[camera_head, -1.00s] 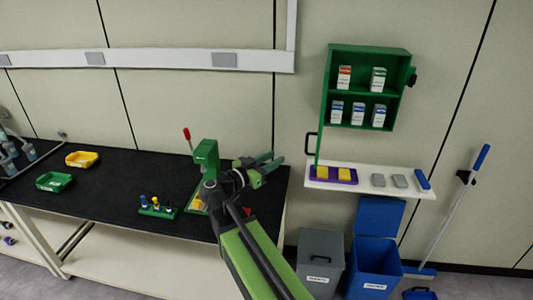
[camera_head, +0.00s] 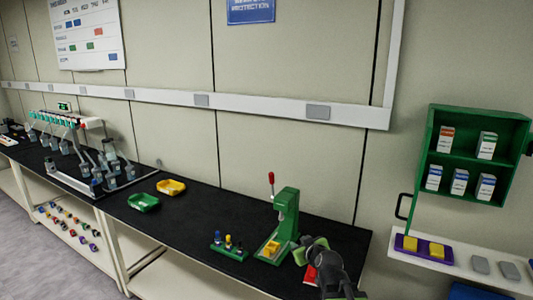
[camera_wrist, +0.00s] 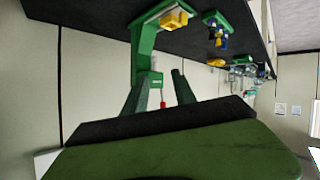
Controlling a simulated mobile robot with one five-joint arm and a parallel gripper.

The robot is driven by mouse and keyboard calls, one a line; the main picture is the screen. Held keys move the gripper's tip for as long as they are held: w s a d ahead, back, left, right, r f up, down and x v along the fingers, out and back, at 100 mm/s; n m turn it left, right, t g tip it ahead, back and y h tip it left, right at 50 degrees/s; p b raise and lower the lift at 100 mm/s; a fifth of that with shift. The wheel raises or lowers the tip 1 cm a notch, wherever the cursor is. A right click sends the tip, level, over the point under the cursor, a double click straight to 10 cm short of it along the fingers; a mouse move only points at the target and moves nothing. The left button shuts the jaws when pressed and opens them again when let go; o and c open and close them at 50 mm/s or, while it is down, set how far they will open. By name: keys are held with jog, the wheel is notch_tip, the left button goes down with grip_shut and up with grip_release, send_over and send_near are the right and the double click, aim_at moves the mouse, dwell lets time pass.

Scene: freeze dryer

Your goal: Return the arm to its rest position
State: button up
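My arm shows at the lower middle right in the head view, with my gripper (camera_head: 308,248) just right of the green press (camera_head: 287,215). The gripper is foreshortened there. In the wrist view the two green fingers of my gripper (camera_wrist: 161,75) stand apart with a gap between them. Nothing is held in the gap; a red knob shows behind it. The press also shows in the wrist view (camera_wrist: 143,55), upside down, past the fingers, with a yellow piece (camera_wrist: 173,19) at it.
The black bench (camera_head: 190,225) carries a green tray (camera_head: 143,202), a yellow tray (camera_head: 171,187), a small rack (camera_head: 229,252) and glassware apparatus (camera_head: 85,155). A green cabinet (camera_head: 472,207) with boxes hangs at right above a white shelf (camera_head: 463,275).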

jog(key=s+d+f+m+g+h, duration=0.1)
jog(key=s+d+f+m+g, duration=0.1)
jog(key=s+f+g, duration=0.4)
jog(key=s+d+f+m+g+h, duration=0.1)
jog(key=s+d+f+m+g, duration=0.2)
jog(key=s, duration=1.2)
notch_tip(320, 180, down, 4)
jog(key=g, duration=0.3)
jog(key=shift+s+f+m+h, duration=0.2)
jog(key=shift+s+m+h, duration=0.1)
jog(key=shift+s+h, duration=0.1)
